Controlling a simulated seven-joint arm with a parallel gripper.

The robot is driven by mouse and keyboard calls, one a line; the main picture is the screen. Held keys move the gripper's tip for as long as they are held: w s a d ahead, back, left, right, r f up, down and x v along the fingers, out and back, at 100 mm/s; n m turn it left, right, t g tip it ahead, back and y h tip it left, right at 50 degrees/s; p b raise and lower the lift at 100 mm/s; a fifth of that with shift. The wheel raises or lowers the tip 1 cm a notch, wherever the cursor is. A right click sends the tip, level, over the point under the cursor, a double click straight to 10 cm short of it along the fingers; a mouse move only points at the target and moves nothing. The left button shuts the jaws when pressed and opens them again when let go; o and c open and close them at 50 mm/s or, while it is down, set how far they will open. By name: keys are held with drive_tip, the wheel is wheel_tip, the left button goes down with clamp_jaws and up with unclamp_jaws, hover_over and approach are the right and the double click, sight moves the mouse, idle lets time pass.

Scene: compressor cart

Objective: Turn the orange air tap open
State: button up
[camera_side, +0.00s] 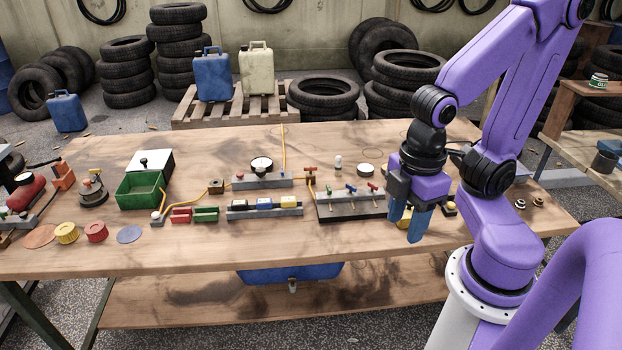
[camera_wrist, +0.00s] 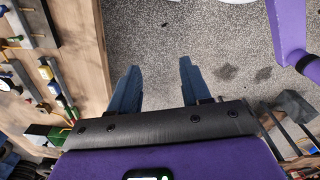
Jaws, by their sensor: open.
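A small tap with a red-orange cross handle (camera_side: 310,171) stands on the bench behind the left end of a dark block (camera_side: 350,207). The block carries small levers with green, blue and red ends. I cannot tell for sure which of these is the orange air tap. My gripper (camera_side: 406,222) hangs to the right of the block and tap, fingers pointing down and apart, with nothing between them. In the wrist view, my gripper (camera_wrist: 159,72) has bare floor between its blue fingers. The bench items lie to its left there.
A gauge block (camera_side: 262,182) with a yellow hose stands left of the tap. A block with coloured switches (camera_side: 264,212) and a green bin (camera_side: 140,191) are further left. The front strip of the wooden bench (camera_side: 250,250) is clear.

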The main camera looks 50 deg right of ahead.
drive_tip(key=o, duration=0.3)
drive_tip(key=shift+w+a, duration=0.1)
drive_tip(key=shift+w, duration=0.05)
drive_tip(key=w+a+r+m, duration=0.1)
drive_tip(key=w+a+m, duration=0.15)
drive_tip(key=w, duration=0.45)
drive_tip(key=w+a+r+m, duration=0.15)
drive_tip(key=w+m, duration=0.25)
drive_tip(key=w, duration=0.4)
drive_tip(key=w+d+m, duration=0.5)
drive_tip(key=w, duration=0.7)
drive_tip(key=m, duration=1)
hover_over(310, 167)
wheel_tip(310, 167, down, 5)
wheel_tip(310, 167, down, 17)
drive_tip(key=shift+d+r, duration=0.1)
drive_tip(key=shift+d, duration=0.05)
drive_tip(key=c, duration=1.1)
